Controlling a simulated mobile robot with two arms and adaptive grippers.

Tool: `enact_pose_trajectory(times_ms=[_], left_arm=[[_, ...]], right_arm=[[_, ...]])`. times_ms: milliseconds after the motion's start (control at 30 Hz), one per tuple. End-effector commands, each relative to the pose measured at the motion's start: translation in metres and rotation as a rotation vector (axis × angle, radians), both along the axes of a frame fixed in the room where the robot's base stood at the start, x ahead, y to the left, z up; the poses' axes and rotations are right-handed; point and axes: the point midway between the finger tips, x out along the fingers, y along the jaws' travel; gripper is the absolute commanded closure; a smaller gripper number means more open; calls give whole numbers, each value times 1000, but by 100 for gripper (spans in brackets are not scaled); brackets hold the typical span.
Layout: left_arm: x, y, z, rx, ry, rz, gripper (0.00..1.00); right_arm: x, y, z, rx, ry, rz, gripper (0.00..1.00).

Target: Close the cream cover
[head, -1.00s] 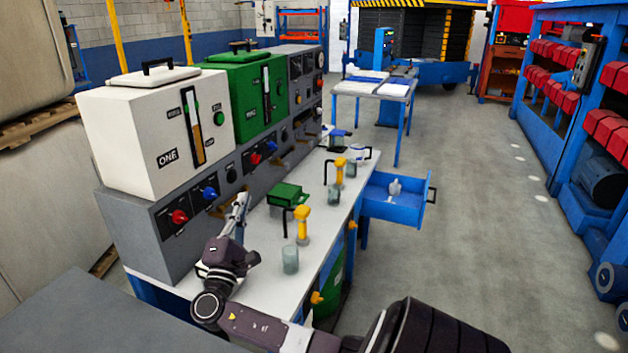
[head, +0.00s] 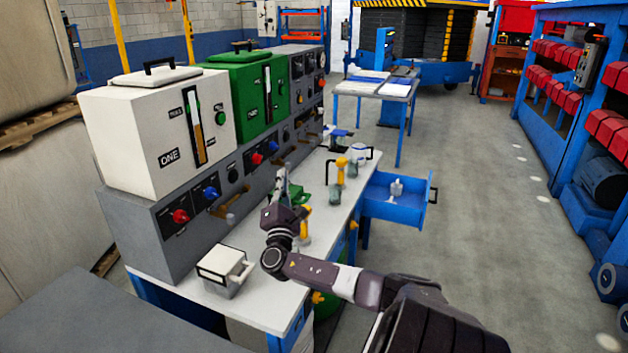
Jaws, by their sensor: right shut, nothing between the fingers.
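A small box with a cream cover (head: 222,261) stands on the near end of the white worktop. The cover lies across the top of the box, and a handle sticks out at its right side. Whether it is fully down I cannot tell. My right gripper (head: 283,180) is shut and empty, beyond and to the right of the cream cover, apart from it. It is in front of the green cover (head: 302,197), hiding much of it. My left gripper is out of view.
The panel with a white tank (head: 130,140) and a green tank (head: 240,115) runs along the worktop's left side. Yellow-topped taps stand along the worktop (head: 262,314). An open blue drawer (head: 385,206) juts out right. The floor beyond is clear.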

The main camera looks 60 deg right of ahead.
Motion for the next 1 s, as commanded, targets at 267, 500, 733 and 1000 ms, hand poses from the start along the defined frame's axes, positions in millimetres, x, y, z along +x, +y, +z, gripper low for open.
enact_pose_trajectory(times_ms=[267,500,733,1000], left_arm=[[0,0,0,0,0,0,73],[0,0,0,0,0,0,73],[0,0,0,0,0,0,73],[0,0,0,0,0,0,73]], right_arm=[[-10,-30,-48,98,85,1,100],[-23,-53,-88,188,143,-4,100],[-39,-70,-127,279,185,-12,100],[-53,-82,-155,349,213,-20,100]])
